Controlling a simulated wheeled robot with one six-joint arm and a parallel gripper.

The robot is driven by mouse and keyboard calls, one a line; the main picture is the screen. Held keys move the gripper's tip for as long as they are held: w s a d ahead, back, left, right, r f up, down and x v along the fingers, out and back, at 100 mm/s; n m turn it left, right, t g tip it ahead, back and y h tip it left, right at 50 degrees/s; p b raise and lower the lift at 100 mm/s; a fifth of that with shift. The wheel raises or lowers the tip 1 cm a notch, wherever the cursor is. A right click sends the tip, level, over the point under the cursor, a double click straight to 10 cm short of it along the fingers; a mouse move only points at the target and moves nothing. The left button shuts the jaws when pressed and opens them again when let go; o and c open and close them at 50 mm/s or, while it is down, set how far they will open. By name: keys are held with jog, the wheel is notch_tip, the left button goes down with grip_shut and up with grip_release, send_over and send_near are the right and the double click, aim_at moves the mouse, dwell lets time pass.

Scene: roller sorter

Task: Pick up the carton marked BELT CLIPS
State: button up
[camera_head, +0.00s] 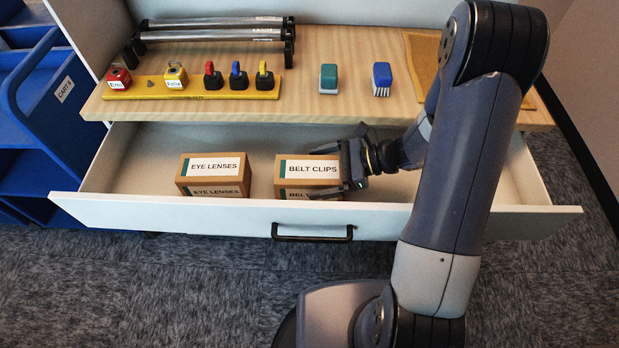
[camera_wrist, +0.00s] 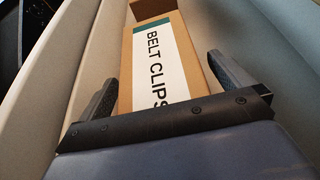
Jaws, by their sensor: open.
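The BELT CLIPS carton (camera_head: 309,171) is a brown box with a white label and dark green stripe, in the open drawer (camera_head: 400,219). It also fills the middle of the wrist view (camera_wrist: 160,60). My gripper (camera_head: 342,166) is at the carton's right end in the head view. In the wrist view my gripper (camera_wrist: 165,95) has its two fingers apart, one on each side of the carton's near end. Whether the fingers touch the carton I cannot tell. The gripper hides part of the carton's right end in the head view.
The EYE LENSES carton (camera_head: 213,175) stands to the left in the same drawer, with a gap between. The wooden shelf (camera_head: 330,107) above holds padlocks (camera_head: 238,77), a teal block (camera_head: 328,79) and a blue brush (camera_head: 382,79). A blue cart (camera_head: 45,110) stands at left.

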jog(key=shift+c, duration=0.2)
jog(key=c, duration=1.3)
jog(key=shift+o, duration=0.2)
